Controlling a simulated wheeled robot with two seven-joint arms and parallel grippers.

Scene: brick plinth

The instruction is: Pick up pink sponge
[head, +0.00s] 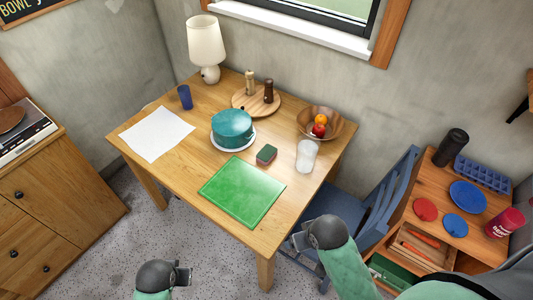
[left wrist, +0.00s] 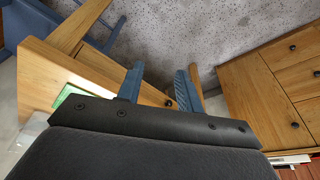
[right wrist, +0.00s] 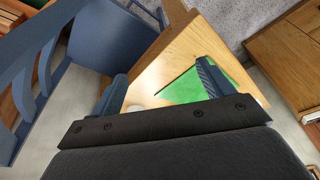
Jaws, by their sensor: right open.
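The sponge (head: 266,154) is a small block with a dark green top and a reddish-pink side. It lies on the wooden table (head: 185,175) between the green mat (head: 243,192) and the teal cake (head: 232,128). My right gripper (head: 299,239) is open and empty by the table's near right edge, well away from the sponge; its parted fingers show in the right wrist view (right wrist: 160,82). My left gripper (head: 184,275) is low, off the table's near side. Its fingers are parted and empty in the left wrist view (left wrist: 158,82). Neither wrist view shows the sponge.
A glass (head: 307,156) stands right of the sponge, with a fruit bowl (head: 340,128) behind it. A lamp (head: 206,45), a blue cup (head: 185,97) and a white paper (head: 157,133) are farther left. A blue chair (head: 385,195) stands at the table's right side.

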